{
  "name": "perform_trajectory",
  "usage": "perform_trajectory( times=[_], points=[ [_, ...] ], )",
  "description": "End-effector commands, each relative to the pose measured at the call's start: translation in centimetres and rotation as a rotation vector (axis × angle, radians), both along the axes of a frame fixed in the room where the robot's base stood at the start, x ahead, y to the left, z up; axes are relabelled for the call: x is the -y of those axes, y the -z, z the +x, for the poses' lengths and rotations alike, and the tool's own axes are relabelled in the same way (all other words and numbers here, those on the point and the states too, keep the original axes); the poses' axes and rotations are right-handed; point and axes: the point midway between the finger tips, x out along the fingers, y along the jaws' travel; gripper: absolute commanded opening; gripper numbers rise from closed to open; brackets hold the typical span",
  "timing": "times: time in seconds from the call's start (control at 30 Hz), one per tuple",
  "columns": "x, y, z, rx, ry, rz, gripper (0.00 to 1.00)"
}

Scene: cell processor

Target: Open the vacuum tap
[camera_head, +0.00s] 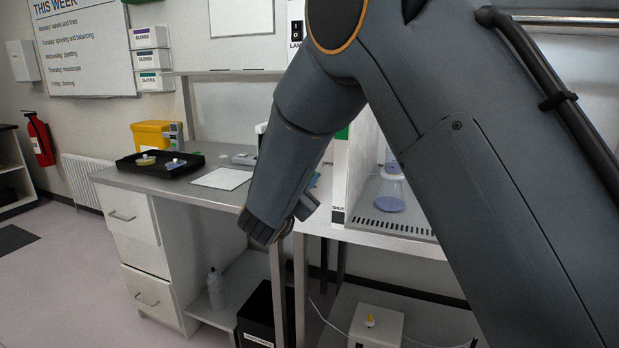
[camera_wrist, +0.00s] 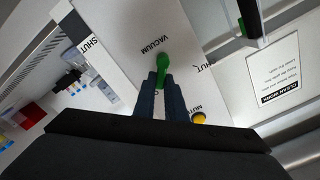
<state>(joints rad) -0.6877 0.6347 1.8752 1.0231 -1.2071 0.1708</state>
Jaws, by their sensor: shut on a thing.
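The vacuum tap is a green handle (camera_wrist: 162,66) on a pale panel, just below the printed word VACUUM in the wrist view. My gripper (camera_wrist: 159,88) has its two dark fingers closed on either side of the handle's lower end. The handle points down the picture, between the fingers. A partly cut-off label ending in "UT" stands to its right, and the lettering below the handle is mostly hidden by the fingers.
A yellow knob (camera_wrist: 198,117) sits close to the right finger on the same panel. In the head view, a flask (camera_head: 391,190) stands in the cabinet right of my forearm. A black tray (camera_head: 160,163) and a white sheet (camera_head: 221,179) lie on the bench to the left.

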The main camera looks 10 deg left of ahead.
Motion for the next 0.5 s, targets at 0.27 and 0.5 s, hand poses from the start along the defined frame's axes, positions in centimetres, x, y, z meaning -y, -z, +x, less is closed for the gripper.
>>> perform_trajectory(
  times=[0.27,0.5],
  points=[
    [-0.01,0.10,-0.03,-0.003,-0.001,-0.001,0.30],
    [-0.01,0.05,-0.10,-0.001,-0.001,-0.001,0.30]
  ],
)
